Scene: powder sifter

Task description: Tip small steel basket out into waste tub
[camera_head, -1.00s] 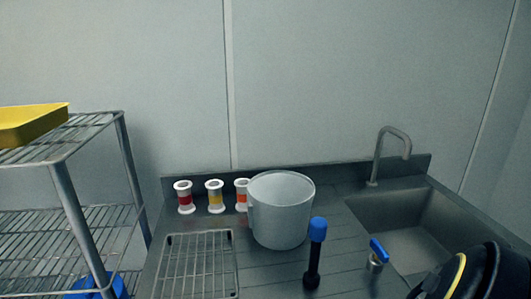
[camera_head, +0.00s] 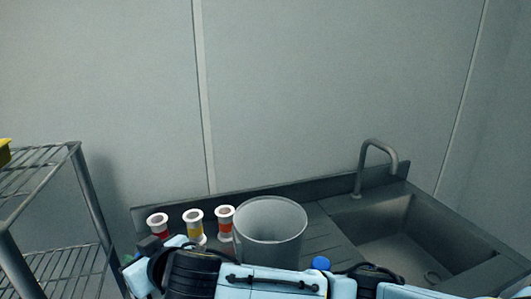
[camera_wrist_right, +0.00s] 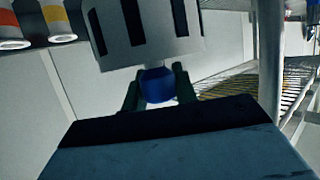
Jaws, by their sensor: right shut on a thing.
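My right arm (camera_head: 270,282) lies across the bottom of the head view, reaching left in front of the counter. My right gripper (camera_wrist_right: 157,90) is shut on a blue handle (camera_wrist_right: 158,84) in the wrist view. Above the handle is a grey body with dark slots, which looks like the small steel basket (camera_wrist_right: 150,40); its contents do not show. A large pale grey tub (camera_head: 270,235), likely the waste tub, stands upright on the counter behind my arm, its lower part hidden. My left gripper is not in view.
Several white-flanged spools (camera_head: 194,222) stand left of the tub. A sink (camera_head: 400,235) with a tap (camera_head: 375,160) is on the right. A wire rack (camera_head: 85,190) stands at the left.

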